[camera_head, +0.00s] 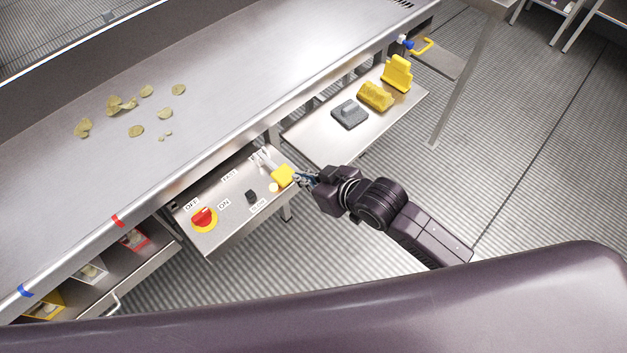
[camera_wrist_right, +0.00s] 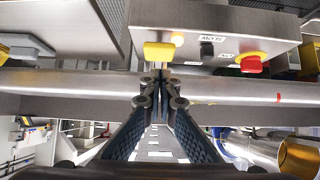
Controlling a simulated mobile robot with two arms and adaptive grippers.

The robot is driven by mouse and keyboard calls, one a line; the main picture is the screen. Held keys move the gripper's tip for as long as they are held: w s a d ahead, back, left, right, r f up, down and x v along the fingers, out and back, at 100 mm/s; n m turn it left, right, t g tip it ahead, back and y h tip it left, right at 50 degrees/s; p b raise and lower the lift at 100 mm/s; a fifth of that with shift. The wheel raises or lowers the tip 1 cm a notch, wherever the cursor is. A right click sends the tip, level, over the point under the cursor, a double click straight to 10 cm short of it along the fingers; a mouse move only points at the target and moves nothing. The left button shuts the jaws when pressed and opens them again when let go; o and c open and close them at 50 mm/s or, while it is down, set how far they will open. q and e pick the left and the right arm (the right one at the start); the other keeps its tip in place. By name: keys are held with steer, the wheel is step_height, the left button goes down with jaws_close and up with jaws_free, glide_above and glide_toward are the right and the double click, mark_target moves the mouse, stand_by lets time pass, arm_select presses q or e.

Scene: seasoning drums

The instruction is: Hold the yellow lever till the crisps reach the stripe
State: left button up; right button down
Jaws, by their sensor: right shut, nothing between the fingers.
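The yellow lever (camera_head: 283,176) sticks out at the far end of the control panel (camera_head: 225,225); it also shows in the right wrist view (camera_wrist_right: 158,51). My right gripper (camera_head: 301,178) is shut and empty, its fingertips close beside the lever. In the wrist view the tips (camera_wrist_right: 160,78) sit just below the lever; I cannot tell whether they touch it. Several pale crisps (camera_head: 178,90) lie scattered on the wide metal tray (camera_head: 250,60). A red stripe (camera_head: 118,221) and a blue stripe (camera_head: 25,290) mark the tray's front rail. My left gripper is not in view.
The panel carries a red and yellow knob (camera_head: 204,217) by OFF and ON labels and a small black switch (camera_head: 251,197). A side shelf (camera_head: 335,145) holds a grey block (camera_head: 350,114) and yellow items (camera_head: 375,96). Open grooved floor lies to the right.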

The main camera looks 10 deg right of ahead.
steer(key=shift+v, duration=2.35)
